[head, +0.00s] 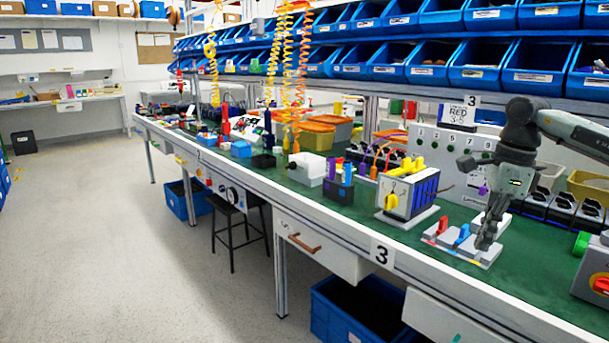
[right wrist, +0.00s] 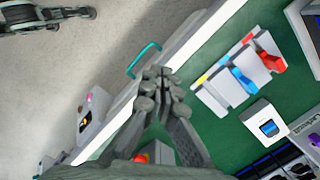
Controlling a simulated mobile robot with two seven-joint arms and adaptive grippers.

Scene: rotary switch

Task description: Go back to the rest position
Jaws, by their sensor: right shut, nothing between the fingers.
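My right gripper (head: 484,244) comes in from the right in the head view and points down at the front part of the workbench. Its fingers are shut and empty. In that view they overlap the right part of a pale lever panel (head: 440,240) with red and blue levers. In the right wrist view, the shut fingertips (right wrist: 158,84) are apart from this panel (right wrist: 215,97), over the bench's front edge. A box with a yellow rotary handle (head: 392,201) stands left of the gripper.
The green bench top (head: 455,205) is crowded along its back. Blue bins (head: 485,75) hang above. A grey box with a green knob (head: 593,265) stands at right. A teal drawer handle (right wrist: 145,60) juts from the bench front. Floor at left (head: 130,240) is clear.

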